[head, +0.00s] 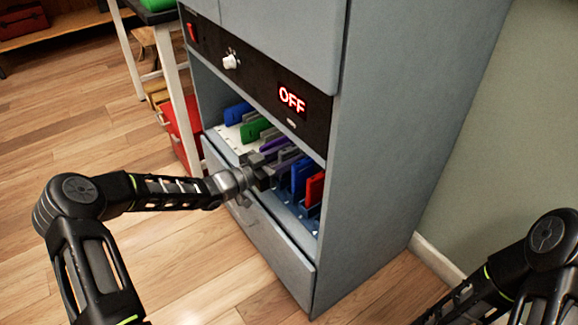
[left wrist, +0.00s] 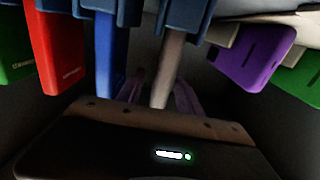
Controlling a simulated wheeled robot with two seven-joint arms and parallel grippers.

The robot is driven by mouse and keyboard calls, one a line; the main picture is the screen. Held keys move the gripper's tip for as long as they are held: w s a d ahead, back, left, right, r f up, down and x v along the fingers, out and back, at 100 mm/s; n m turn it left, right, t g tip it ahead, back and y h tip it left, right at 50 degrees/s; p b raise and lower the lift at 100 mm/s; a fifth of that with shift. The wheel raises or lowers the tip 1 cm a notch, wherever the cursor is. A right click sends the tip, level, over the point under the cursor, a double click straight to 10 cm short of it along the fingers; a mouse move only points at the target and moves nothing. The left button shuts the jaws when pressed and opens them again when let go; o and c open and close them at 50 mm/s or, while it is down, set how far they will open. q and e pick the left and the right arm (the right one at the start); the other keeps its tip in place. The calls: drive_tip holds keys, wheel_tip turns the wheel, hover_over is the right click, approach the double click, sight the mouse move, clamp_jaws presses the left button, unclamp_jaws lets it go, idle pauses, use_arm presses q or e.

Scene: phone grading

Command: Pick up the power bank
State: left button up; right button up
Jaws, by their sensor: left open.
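Several slab-shaped devices stand in a row of slots in the grey cabinet's open bay. None is clearly marked as the power bank. In the head view a blue slab (head: 303,174) and a red slab (head: 315,189) are to the right of my left gripper (head: 267,174). A purple slab (head: 273,143) and a green slab (head: 254,130) are beyond it. In the left wrist view, a plain grey slab (left wrist: 169,62) lies ahead of the open left gripper (left wrist: 158,92), roughly between its dim fingers; contact cannot be told. My right gripper is not seen.
The grey cabinet (head: 413,130) has a panel reading OFF (head: 292,98) above the bay and a drawer front (head: 265,245) below. The red slab (left wrist: 57,45), blue slab (left wrist: 110,45) and purple slab (left wrist: 253,55) crowd around. The wooden floor (head: 190,260) in front is clear.

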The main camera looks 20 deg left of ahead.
use_arm(q)
drive_tip(key=shift+c, duration=0.2)
clamp_jaws()
idle(0.4)
idle(0.3)
